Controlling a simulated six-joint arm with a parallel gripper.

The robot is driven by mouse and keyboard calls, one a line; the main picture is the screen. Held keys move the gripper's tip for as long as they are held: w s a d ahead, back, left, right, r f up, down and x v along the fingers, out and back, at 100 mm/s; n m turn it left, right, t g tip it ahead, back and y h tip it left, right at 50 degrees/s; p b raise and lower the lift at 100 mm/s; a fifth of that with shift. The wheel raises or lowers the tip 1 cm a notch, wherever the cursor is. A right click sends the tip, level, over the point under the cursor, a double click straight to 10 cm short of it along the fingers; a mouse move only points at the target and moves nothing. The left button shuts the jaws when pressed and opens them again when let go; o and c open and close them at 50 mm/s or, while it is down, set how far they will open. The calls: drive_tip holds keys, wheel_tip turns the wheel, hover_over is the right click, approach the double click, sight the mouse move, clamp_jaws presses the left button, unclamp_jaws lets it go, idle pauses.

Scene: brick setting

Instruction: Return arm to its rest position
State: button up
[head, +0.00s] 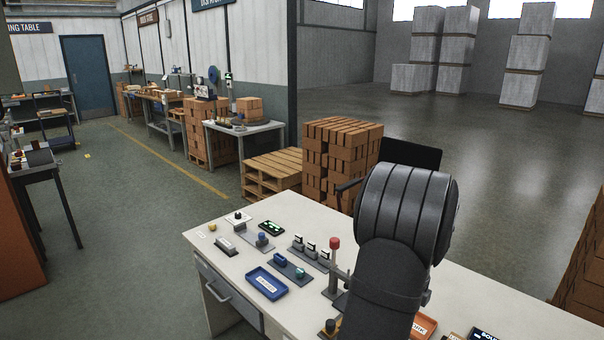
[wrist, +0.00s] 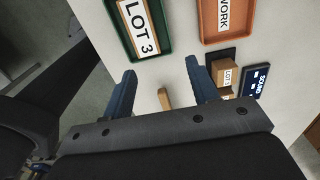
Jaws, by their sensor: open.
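My gripper (wrist: 160,75) shows in the wrist view with its two blue fingers spread apart over the white bench top. Nothing is clamped between them. A small tan wooden piece (wrist: 163,98) shows in the gap between the fingers; I cannot tell its height. In the head view my dark arm rises over the right part of the bench (head: 234,212), and my gripper cannot be made out there.
The wrist view shows a green tray with a LOT 3 label (wrist: 163,45), an orange WORK tray (wrist: 232,35), a small labelled block (wrist: 228,76) and a dark blue sign (wrist: 256,80). A red-topped lever (head: 335,243) stands close left of my arm; a blue tray (head: 267,283) lies farther left.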

drive_tip(key=w+a+r, duration=0.2)
drive_tip(key=w+a, duration=0.8)
drive_tip(key=w, duration=0.4)
wheel_tip(320, 180, down, 7)
drive_tip(key=shift+a, duration=0.35)
drive_tip(key=shift+r, duration=0.2)
wheel_tip(320, 180, up, 7)
drive_tip(key=s+d+f, duration=0.2)
drive_tip(key=s+d, duration=0.7)
drive_tip(key=s, duration=0.1)
drive_tip(key=shift+s, duration=0.35)
drive_tip(key=shift+a, duration=0.1)
